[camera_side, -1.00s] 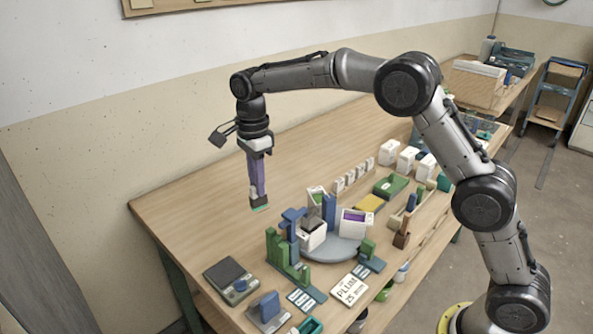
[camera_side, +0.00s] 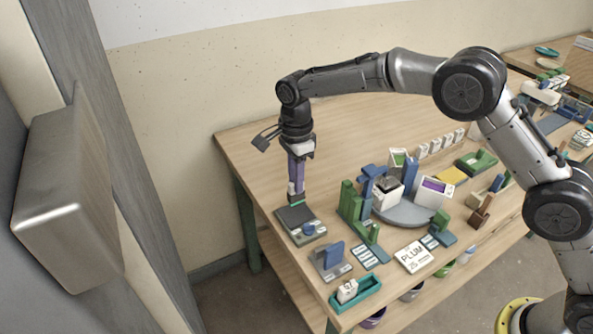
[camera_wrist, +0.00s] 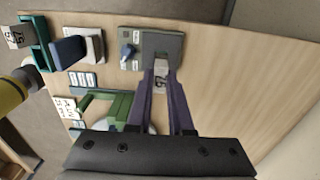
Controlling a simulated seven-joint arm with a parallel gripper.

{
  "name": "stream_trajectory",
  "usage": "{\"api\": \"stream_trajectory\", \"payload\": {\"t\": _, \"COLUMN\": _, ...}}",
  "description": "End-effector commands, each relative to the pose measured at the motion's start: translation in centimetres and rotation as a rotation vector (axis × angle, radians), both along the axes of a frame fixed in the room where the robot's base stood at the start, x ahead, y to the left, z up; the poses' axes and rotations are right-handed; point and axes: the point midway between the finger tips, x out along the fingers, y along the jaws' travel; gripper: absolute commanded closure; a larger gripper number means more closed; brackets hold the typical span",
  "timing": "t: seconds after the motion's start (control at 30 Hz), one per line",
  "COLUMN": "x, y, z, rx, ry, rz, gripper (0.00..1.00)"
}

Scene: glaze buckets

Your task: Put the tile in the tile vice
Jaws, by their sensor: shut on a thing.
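My gripper (camera_side: 297,193) points down and is shut on the tile, a small block with a pale, dark-marked face between the fingers in the wrist view (camera_wrist: 160,78). In the side view the tile's lower end (camera_side: 297,202) looks dark with a green edge. It is at the far edge of a grey device with a dark flat plate and a blue knob (camera_side: 308,230), also in the wrist view (camera_wrist: 150,46). I cannot tell whether they touch. Beside it is a grey base with an upright blue block (camera_side: 334,254). I cannot tell for sure which is the tile vice.
A teal tray (camera_side: 372,296) holding a white numbered block is at the front. Green stepped blocks (camera_side: 350,207), a round grey turntable (camera_side: 405,214) and a PLUM card (camera_side: 413,257) stand to the right. The table behind and left of my gripper is clear.

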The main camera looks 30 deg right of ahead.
Motion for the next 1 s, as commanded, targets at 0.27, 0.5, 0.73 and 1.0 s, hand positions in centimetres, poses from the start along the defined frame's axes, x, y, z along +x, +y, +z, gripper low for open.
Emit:
{"api": "stream_trajectory", "payload": {"t": 0.27, "x": 0.0, "y": 0.0, "z": -2.2, "rx": 0.0, "ry": 0.0, "rz": 0.0, "gripper": 1.0}}
{"api": "stream_trajectory", "payload": {"t": 0.5, "x": 0.0, "y": 0.0, "z": -3.4, "rx": 0.0, "ry": 0.0, "rz": 0.0, "gripper": 1.0}}
{"api": "stream_trajectory", "payload": {"t": 0.73, "x": 0.0, "y": 0.0, "z": -3.7, "rx": 0.0, "ry": -0.001, "rz": 0.0, "gripper": 1.0}}
{"api": "stream_trajectory", "payload": {"t": 1.0, "x": 0.0, "y": 0.0, "z": -3.7, "rx": 0.0, "ry": -0.001, "rz": 0.0, "gripper": 1.0}}
